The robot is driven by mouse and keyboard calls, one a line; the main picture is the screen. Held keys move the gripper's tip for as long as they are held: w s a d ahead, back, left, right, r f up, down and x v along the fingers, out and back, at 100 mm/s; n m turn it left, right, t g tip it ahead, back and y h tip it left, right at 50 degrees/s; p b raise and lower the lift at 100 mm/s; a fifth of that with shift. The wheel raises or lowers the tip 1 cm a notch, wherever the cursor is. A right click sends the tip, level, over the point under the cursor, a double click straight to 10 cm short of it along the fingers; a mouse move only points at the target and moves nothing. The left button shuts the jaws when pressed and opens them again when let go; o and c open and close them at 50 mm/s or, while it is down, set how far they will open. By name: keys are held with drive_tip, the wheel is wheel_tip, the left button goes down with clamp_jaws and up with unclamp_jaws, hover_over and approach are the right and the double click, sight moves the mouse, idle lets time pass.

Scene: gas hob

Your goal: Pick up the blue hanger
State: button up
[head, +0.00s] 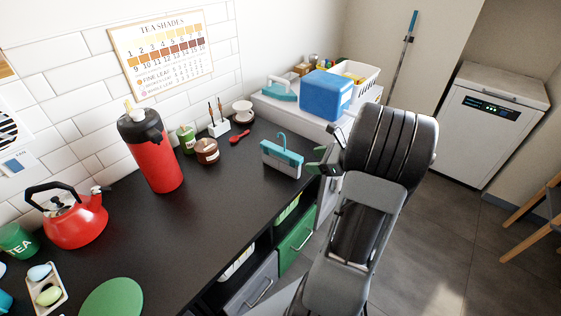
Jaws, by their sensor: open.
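The blue hanger (282,157) is a teal-blue and white piece with a curved teal hook on top. It stands on the black worktop (225,200) near its right-hand edge. My gripper (318,162), with dark and green fingers, is just right of the hanger. It is open and appears apart from the hanger, with nothing seen between the fingers. My dark wrist hides part of the area behind the gripper.
A blue box (326,94), a white basket (355,80) and a teal-handled item (282,90) are on the white surface behind. A red spoon (239,137), brown jar (207,151) and red flask (155,155) stand left. Drawers (298,236) lie below the worktop edge.

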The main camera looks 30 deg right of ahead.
drive_tip(key=d+f+m+t+h, duration=0.1)
drive_tip(key=d+m, duration=0.1)
drive_tip(key=d, duration=0.1)
approach(293, 155)
drive_tip(key=w+f, duration=0.1)
drive_tip(key=w+a+f, duration=0.1)
drive_tip(key=w, duration=0.1)
drive_tip(key=shift+a+f+m+t, duration=0.1)
drive_tip(key=shift+m+t, duration=0.2)
drive_tip(key=shift+m, duration=0.1)
drive_tip(key=shift+p+x, duration=0.4)
drive_tip(key=shift+x, duration=2.7)
drive_tip(key=shift+c, duration=0.4)
drive_tip(key=c, duration=1)
drive_tip(key=shift+o, duration=0.2)
drive_tip(key=shift+r, duration=0.2)
